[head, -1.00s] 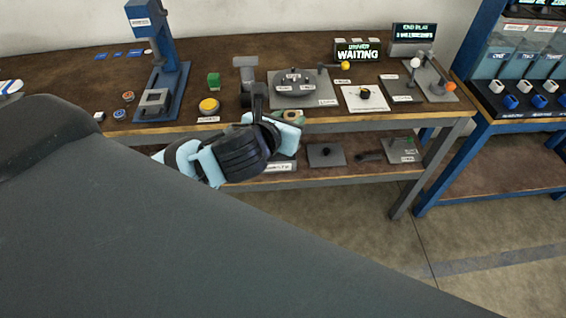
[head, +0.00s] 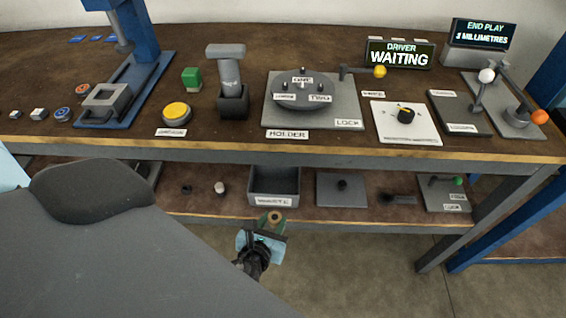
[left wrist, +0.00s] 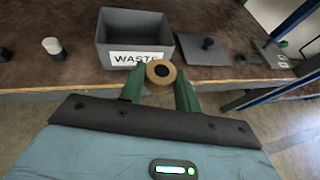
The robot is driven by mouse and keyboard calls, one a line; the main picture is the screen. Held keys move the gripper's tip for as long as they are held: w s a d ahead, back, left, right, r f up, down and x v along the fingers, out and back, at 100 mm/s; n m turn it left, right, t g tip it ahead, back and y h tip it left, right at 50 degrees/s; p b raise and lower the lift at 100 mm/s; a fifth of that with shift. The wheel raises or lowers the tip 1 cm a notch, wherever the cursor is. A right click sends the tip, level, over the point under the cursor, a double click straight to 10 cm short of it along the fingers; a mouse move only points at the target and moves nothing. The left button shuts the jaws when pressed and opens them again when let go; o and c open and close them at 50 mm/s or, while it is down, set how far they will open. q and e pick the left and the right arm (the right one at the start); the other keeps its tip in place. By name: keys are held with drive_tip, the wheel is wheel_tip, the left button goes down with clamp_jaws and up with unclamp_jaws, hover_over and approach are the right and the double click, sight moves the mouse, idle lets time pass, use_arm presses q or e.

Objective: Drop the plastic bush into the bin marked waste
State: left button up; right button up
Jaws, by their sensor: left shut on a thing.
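The plastic bush is a tan ring with a dark centre, held between the green fingers of my left gripper (left wrist: 159,78). It shows in the left wrist view (left wrist: 154,80) and, small, in the head view (head: 274,216). My left gripper (head: 267,225) is shut on it. The bin marked waste is an open grey box (head: 275,183) on the lower shelf; in the left wrist view (left wrist: 134,24) its inside looks empty. The bush is outside the bin, on the near side of its label, in front of the shelf edge. My right gripper is not in view.
The workbench top (head: 220,147) overhangs the lower shelf (head: 330,214). A grey plate with a dark knob (head: 342,188) lies right of the bin, and a small pale-topped cylinder (head: 220,188) stands left. A holder fixture (head: 340,108) and a yellow button (head: 176,112) are above.

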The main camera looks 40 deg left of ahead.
use_arm(q)
drive_tip(key=shift+f, duration=0.9)
drive_tip(key=shift+w+r, duration=0.1)
drive_tip(key=shift+w+a, duration=0.15)
drive_tip(key=shift+w, duration=0.2)
drive_tip(key=w+a+b, duration=0.1)
drive_tip(key=w+a, duration=0.1)
drive_tip(key=w, duration=0.6)
drive_tip(key=w+a+f+b, duration=0.1)
drive_tip(key=w+a, duration=0.1)
drive_tip(key=w, duration=0.6)
drive_tip(key=shift+w+a+f, duration=0.15)
drive_tip(key=shift+a+f, duration=0.1)
drive_tip(key=shift+a, duration=0.1)
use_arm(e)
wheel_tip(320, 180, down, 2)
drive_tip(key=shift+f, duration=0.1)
use_arm(q)
drive_tip(key=shift+f, duration=0.2)
